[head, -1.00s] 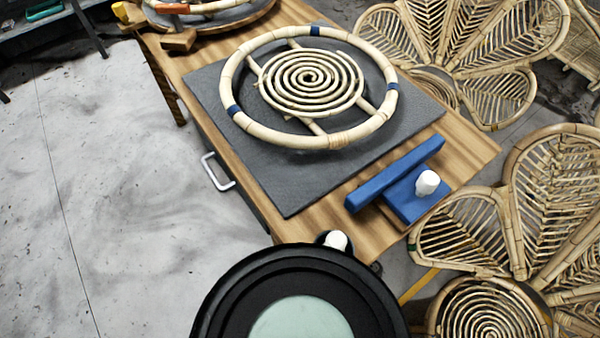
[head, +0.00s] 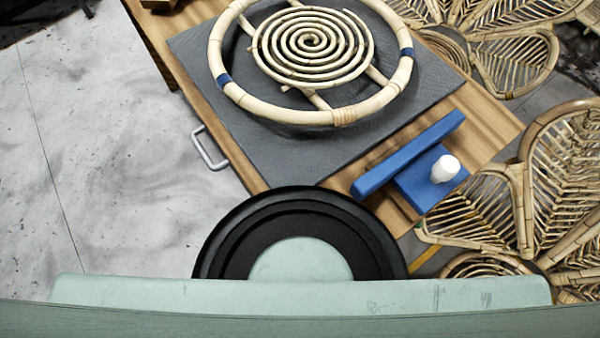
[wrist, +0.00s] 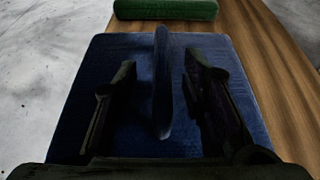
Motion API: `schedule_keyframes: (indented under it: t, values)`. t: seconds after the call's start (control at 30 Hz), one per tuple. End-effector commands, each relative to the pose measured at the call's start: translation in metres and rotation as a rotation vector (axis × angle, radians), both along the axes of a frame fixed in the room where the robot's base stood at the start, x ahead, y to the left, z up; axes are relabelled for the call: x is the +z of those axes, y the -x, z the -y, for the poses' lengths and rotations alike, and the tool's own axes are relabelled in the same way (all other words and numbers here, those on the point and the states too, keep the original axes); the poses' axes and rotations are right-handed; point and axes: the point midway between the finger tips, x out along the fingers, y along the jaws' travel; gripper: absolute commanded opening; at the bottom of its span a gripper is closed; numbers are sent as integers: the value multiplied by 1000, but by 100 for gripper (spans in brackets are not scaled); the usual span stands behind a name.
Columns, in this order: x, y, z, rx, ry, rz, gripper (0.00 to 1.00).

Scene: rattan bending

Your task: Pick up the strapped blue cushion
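The blue cushion (wrist: 75,100) lies flat on a wooden surface in the wrist view. A blue strap (wrist: 162,80) stands up as a narrow ridge along its middle. My gripper (wrist: 158,82) is over the cushion, with one dark finger on each side of the strap. A gap shows between the strap and each finger. The near part of the cushion is hidden behind my gripper. I cannot make out the cushion or my gripper in the head view.
A green roll (wrist: 166,10) lies just beyond the cushion. In the head view, a rattan ring with a spiral (head: 345,116) lies on a grey mat (head: 290,155). A blue bar (head: 408,153) and white bottle (head: 445,168) are near the table's corner. Rattan chairs (head: 560,170) stand at right.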

Motion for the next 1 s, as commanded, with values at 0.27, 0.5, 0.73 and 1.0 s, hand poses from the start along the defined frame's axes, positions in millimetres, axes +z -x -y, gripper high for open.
schedule_keyframes:
  t: [0.27, 0.5, 0.73, 1.0]
  values:
    - [-17, -29, -21, 0, 1, 1, 38]
    - [-15, -30, -21, -1, 0, 0, 36]
    - [-15, -30, -21, -1, 0, 0, 21]
    - [-15, -30, -21, -1, 0, 0, 3]
